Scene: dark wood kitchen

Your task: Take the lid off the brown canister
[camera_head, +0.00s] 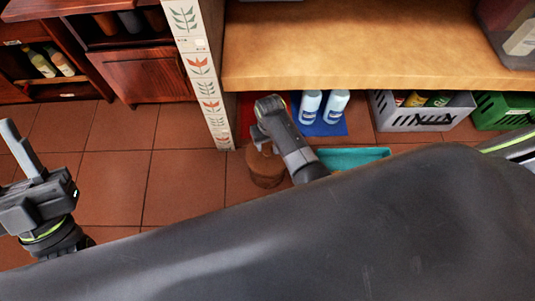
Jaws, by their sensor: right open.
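The brown canister (267,176) stands on the tiled floor near the middle of the camera_head view, in front of the shelf. My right gripper (261,144) is directly above or at its top and is open. The gripper and wrist partly cover the canister's top, so the lid is hard to make out. I cannot tell whether the fingers touch it. My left gripper (20,140) is at the far left, away from the canister, pointing up in the picture. Its fingers are seen nearly edge-on, with nothing visible between them.
A tiled post (201,75) rises just left of the canister. Behind are white-blue bottles (322,106) on a blue mat (320,129), a grey basket (422,112) and a green crate (502,110) under a wooden shelf (350,45). A teal item (352,158) lies to the right. Left floor is clear.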

